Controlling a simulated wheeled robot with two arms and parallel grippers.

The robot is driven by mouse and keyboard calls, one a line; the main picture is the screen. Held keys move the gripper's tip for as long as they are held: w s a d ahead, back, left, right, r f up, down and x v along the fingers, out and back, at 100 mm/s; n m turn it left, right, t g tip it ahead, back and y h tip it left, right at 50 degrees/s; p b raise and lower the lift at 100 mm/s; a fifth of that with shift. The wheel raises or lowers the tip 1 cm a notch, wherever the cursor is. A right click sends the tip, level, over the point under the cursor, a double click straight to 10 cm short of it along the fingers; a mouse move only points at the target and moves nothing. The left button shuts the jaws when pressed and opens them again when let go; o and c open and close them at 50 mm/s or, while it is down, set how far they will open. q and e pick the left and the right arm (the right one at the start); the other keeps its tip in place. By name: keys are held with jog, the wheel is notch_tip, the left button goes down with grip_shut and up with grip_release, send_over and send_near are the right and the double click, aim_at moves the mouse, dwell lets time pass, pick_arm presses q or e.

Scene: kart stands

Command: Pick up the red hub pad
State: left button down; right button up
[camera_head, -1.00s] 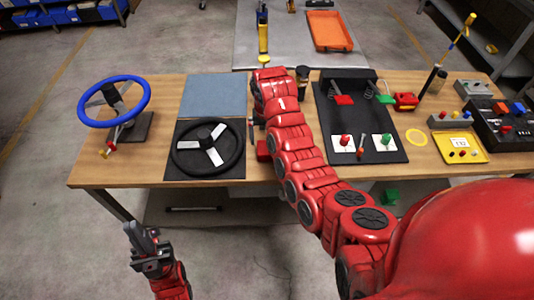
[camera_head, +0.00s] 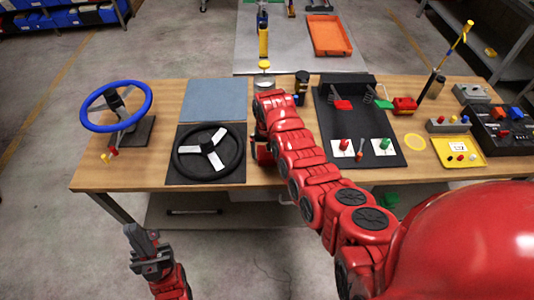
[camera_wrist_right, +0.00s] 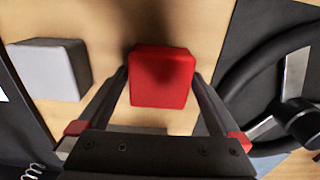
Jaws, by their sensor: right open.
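The red hub pad (camera_wrist_right: 162,77) is a red block on the wooden table in the right wrist view. My right gripper (camera_wrist_right: 160,100) is open, with its two dark fingers on either side of the pad and gaps visible. In the head view my right arm reaches over the table, and its gripper (camera_head: 262,147) is partly hidden beside the black steering wheel (camera_head: 240,152). My left gripper (camera_head: 145,242) hangs in front of the table, away from everything; its jaw state is unclear.
A grey block (camera_wrist_right: 48,70) lies near the pad in the wrist view. The black wheel lies flat on a dark mat. A blue wheel (camera_head: 85,112) stands at the left. A black pedal board (camera_head: 350,115) is right of my arm. The blue-grey mat (camera_head: 215,98) is bare.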

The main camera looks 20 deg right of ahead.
jog(key=shift+c, duration=0.3)
jog(key=c, duration=1)
jog(key=shift+r, duration=0.1)
